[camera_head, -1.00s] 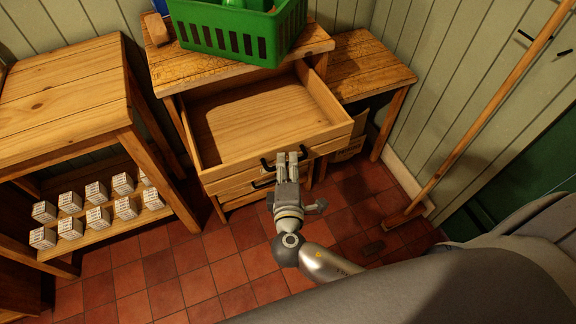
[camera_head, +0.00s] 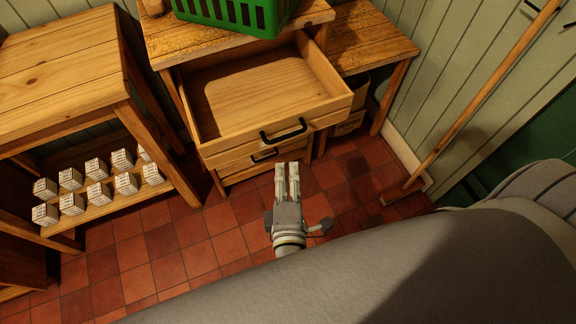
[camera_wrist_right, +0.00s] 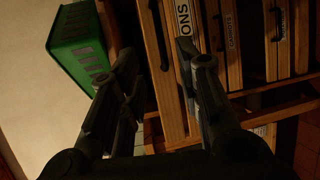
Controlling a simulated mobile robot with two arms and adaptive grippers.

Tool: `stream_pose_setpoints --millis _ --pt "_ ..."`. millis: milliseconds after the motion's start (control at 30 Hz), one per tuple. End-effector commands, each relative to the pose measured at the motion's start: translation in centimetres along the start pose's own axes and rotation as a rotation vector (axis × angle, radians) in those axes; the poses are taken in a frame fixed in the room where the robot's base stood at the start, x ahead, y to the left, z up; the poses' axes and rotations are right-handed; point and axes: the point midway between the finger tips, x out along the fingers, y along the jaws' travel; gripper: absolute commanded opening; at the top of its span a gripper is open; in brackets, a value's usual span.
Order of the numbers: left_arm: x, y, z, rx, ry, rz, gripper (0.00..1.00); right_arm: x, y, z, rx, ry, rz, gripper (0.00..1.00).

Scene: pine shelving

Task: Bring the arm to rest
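My right gripper (camera_head: 287,166) is in front of the wooden drawer unit, its fingers pointing toward it. In the wrist view its two fingers (camera_wrist_right: 156,52) stand apart with nothing between them. The top drawer (camera_head: 214,147) is pulled out and looks empty. Its black handle (camera_head: 283,132) is beyond the fingertips, and the gripper is clear of it. Lower drawers, one with a black handle (camera_head: 264,156), look closed. In the wrist view, drawer fronts carry labels; one reads "CARROTS" (camera_wrist_right: 229,33). My left gripper is not in view.
A green crate (camera_head: 236,17) stands on top of the unit, also seen in the wrist view (camera_wrist_right: 78,45). A shelf (camera_head: 110,210) at left holds several small white boxes. A broom-like pole (camera_head: 455,130) leans at right. Red tiled floor (camera_head: 190,250) lies clear between.

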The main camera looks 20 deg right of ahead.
Motion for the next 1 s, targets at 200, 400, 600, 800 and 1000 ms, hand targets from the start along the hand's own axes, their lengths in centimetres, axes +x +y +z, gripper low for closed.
stream_pose_setpoints --millis 200,400,600,800,1000 --pt "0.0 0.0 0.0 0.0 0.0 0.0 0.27 -0.1 0.0 0.0 0.001 0.0 0.0 0.32" --pt "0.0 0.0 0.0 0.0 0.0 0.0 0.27 -0.1 0.0 0.0 0.001 0.0 0.0 0.32" --pt "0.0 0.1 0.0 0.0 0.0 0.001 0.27 0.1 -0.6 -0.1 -0.004 0.004 -0.014 0.32" --pt "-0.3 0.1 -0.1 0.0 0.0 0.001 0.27 1.6 -9.2 -0.4 -0.035 0.048 -0.209 0.32" --pt "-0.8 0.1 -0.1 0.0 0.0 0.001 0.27 1.5 -23.7 2.1 0.016 0.055 -0.572 0.32"
